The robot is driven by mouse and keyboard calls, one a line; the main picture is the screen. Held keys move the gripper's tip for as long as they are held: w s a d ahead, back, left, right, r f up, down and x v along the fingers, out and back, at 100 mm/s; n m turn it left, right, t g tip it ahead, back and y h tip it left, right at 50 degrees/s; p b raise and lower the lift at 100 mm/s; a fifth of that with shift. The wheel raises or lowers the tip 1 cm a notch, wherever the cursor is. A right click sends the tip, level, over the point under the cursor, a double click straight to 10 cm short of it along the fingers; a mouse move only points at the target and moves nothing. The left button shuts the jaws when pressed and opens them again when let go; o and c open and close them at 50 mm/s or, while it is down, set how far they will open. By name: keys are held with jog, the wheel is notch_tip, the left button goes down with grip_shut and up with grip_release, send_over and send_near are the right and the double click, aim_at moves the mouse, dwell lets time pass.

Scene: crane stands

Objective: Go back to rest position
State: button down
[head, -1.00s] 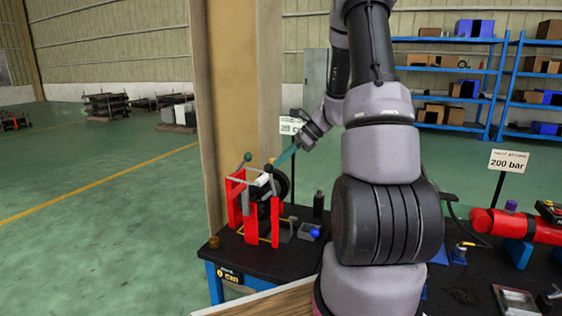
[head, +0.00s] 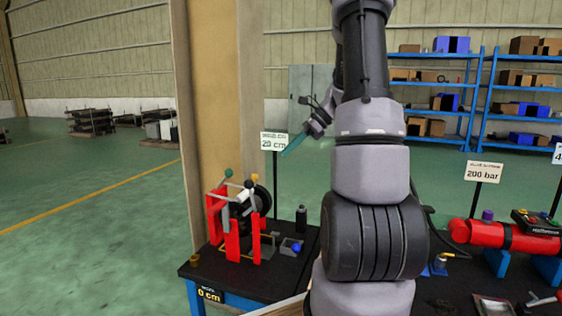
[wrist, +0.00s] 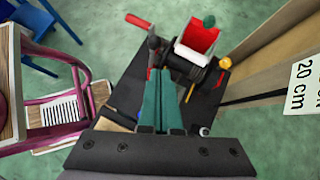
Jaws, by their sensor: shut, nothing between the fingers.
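My gripper (head: 292,145) is raised in the air, above and to the right of the red crane stand (head: 238,222), clear of it. Its teal fingers are together with nothing between them. In the wrist view the closed fingers (wrist: 160,103) point down toward the crane stand (wrist: 197,45), which stands below on the black table. The crane stand has red uprights, a dark wheel and green and yellow knobs. My arm fills the middle of the head view and hides part of the table.
A sign reading 20 cm (head: 274,141) stands behind the crane. The black table (head: 225,268) also bears a dark bottle (head: 301,218) and a blue ball (head: 296,248). A red cylinder (head: 500,237) lies at the right by a 200 bar sign (head: 482,172). A beige pillar (head: 220,110) rises behind.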

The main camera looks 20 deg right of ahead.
jog(key=shift+d+r, duration=0.15)
jog(key=shift+r, duration=0.15)
jog(key=shift+s, duration=0.1)
jog(key=s+a+r+n+t+h, duration=0.1)
jog(key=s+a+r+n+h, duration=0.1)
jog(key=s+a+r+n, duration=0.2)
jog(key=s+a+r+n+t+h, duration=0.1)
jog(key=s+a+r+n, duration=0.3)
jog(key=s+n, duration=0.4)
jog(key=s+a+r+n+t+h, duration=0.1)
jog(key=s+a+r+n+h, duration=0.2)
jog(key=s+a+n, duration=0.3)
jog(key=s+r, duration=0.1)
jog(key=s, duration=0.2)
jog(key=shift+s+a+r+t+h, duration=0.25)
jog(key=shift+s+t+h, duration=0.05)
jog(key=shift+t, duration=0.1)
